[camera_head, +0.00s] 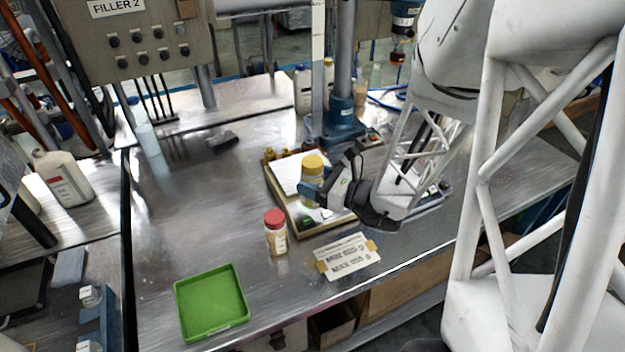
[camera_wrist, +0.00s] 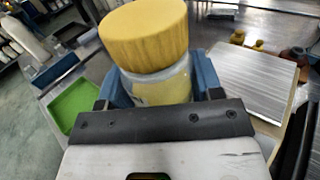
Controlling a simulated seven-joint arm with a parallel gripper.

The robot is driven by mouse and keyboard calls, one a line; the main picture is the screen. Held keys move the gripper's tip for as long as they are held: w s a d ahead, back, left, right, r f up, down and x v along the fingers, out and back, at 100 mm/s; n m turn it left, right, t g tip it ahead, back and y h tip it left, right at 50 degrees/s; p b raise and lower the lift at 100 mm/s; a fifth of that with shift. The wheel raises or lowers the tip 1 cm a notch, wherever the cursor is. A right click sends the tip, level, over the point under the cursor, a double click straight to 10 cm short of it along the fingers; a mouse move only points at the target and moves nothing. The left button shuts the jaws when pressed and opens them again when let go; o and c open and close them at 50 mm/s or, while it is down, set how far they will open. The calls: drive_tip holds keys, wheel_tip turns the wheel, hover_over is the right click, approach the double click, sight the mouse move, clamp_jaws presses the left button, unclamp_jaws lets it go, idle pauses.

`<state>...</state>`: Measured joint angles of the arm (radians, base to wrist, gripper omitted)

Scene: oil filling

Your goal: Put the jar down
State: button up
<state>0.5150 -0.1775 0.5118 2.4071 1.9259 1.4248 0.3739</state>
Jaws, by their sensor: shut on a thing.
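A jar with a yellow lid (camera_head: 313,164) is in my gripper (camera_head: 309,190). In the wrist view the jar's yellow lid (camera_wrist: 144,35) and pale, yellow-labelled body (camera_wrist: 160,86) stand between the two blue fingers, which are shut on it. The jar looks about upright. In the head view it is in front of a shallow wooden-rimmed tray (camera_head: 284,212) with a white sheet in it. I cannot tell whether the jar's base touches anything, as its lower part is partly hidden by the gripper.
A red-lidded jar (camera_head: 276,236) stands left of the tray. A green tray (camera_head: 211,303) lies at the table's front. A taped label sheet (camera_head: 346,256) lies right of the red-lidded jar. A blue-based post (camera_head: 341,120) stands behind. The table's left middle is clear.

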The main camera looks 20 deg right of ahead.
drive_tip(key=shift+a, duration=0.1)
drive_tip(key=shift+s+a+r, duration=0.2)
drive_tip(key=shift+a+r, duration=0.1)
drive_tip(key=shift+a, duration=0.1)
drive_tip(key=s+a+f+n+g+y, duration=0.2)
drive_tip(key=s+a, duration=0.2)
drive_tip(key=a, duration=0.4)
drive_tip(key=s+a+f+n+g+y, duration=0.2)
drive_tip(key=s+a, duration=0.3)
drive_tip(key=a, duration=0.3)
drive_tip(key=shift+s+a+f+g, duration=0.15)
drive_tip(key=shift+s+f+g, duration=0.15)
drive_tip(key=shift+f+g, duration=0.35)
drive_tip(key=shift+f, duration=2)
drive_tip(key=shift+f, duration=2)
drive_tip(key=shift+f, duration=0.1)
